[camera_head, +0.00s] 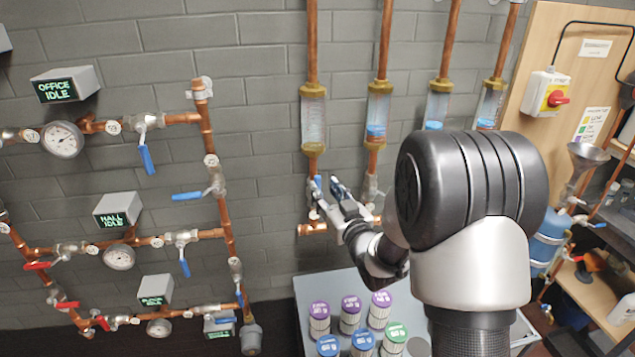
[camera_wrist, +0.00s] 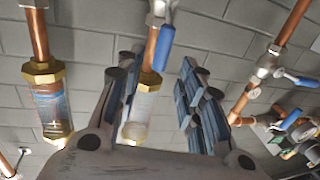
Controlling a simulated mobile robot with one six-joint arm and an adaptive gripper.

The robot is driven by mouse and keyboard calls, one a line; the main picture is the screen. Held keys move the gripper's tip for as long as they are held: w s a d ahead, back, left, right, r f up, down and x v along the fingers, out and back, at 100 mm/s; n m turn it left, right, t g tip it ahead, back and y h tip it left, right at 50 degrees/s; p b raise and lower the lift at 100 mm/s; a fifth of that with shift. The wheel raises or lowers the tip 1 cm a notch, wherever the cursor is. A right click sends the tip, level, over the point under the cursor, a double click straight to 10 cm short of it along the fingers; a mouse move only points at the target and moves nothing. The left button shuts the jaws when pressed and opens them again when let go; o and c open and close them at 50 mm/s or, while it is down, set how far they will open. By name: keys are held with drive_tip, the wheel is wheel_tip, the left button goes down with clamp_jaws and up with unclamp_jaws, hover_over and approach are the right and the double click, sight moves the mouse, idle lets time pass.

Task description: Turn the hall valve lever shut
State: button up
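The hall sign (camera_head: 117,211) reads HALL IDLE at the left of the wall. Below it a copper pipe carries a gauge and a valve with a blue lever (camera_head: 184,262) that hangs down, across the pipe. A red lever (camera_head: 38,265) lies along the pipework at the left end. My gripper (camera_head: 335,190) is well to the right of these levers, in front of the pipes under the sight glasses. In the wrist view its two fingers stand apart with nothing held between them. A different blue lever (camera_wrist: 165,47) shows beyond and between the fingertips.
Several sight glasses (camera_head: 313,118) hang on vertical copper pipes at the middle. A grey table (camera_head: 300,284) with lidded canisters stands below my arm. The office valve's blue lever (camera_head: 147,160) and another blue lever (camera_head: 187,196) are above the hall line. Bare wall lies between pipework and gripper.

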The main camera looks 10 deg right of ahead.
sight(319, 183)
drive_tip(key=w, duration=0.3)
drive_tip(key=w+a, duration=0.1)
drive_tip(key=w, duration=0.2)
drive_tip(key=shift+a, duration=0.1)
drive_tip(key=shift+s, duration=0.1)
drive_tip(key=shift+c, duration=0.2)
clamp_jaws()
idle(0.4)
